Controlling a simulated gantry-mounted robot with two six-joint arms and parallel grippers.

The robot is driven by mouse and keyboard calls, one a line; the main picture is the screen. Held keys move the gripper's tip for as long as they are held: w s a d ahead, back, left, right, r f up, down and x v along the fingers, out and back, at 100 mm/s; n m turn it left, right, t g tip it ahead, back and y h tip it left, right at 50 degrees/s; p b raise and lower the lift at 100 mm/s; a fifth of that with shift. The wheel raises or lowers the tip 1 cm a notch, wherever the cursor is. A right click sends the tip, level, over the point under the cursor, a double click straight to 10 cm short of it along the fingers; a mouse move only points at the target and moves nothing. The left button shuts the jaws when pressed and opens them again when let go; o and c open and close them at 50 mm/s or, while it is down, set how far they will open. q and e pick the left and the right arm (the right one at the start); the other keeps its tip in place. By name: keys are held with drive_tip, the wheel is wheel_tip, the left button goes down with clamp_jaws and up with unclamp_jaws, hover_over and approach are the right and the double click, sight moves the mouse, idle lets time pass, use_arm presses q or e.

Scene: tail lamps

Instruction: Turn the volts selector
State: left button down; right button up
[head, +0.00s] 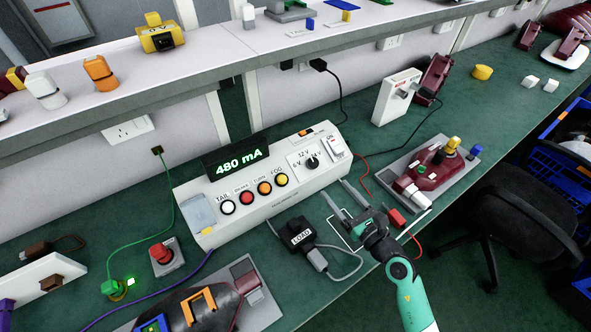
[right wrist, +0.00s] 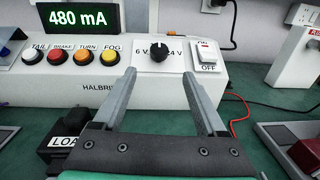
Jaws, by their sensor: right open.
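The volts selector is a black round knob (head: 312,162) on the front of a white test box (head: 255,205), with a 6 V, 12 V and 24 V scale. In the right wrist view the knob (right wrist: 158,52) sits ahead, between the fingers' lines. My right gripper (head: 339,198) is open and empty, in front of the box and apart from the knob. Its two fingers also show in the right wrist view (right wrist: 158,100). Beside the knob is an ON/OFF rocker switch (right wrist: 207,55). The display (head: 237,157) reads 480 mA. My left gripper is not in view.
A black LOAD block (head: 297,236) with a cable lies left of my right gripper. A red lamp on a grey plate (head: 432,172) lies to the right. A red button (head: 161,253) and another lamp unit (head: 197,308) are at front left.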

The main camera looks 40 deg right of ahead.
sight(314, 164)
drive_tip(key=w+b, duration=0.1)
drive_tip(key=w, duration=0.2)
drive_tip(key=w+b, duration=0.1)
drive_tip(key=w, duration=0.3)
drive_tip(key=w+d+b, duration=0.1)
drive_tip(key=w, duration=0.2)
drive_tip(key=shift+w+d+r, duration=0.1)
drive_tip(key=shift+w, duration=0.3)
drive_tip(key=shift+w+d+r, duration=0.1)
drive_tip(key=shift+w+r, duration=0.05)
drive_tip(key=shift+w, duration=0.45)
clamp_jaws()
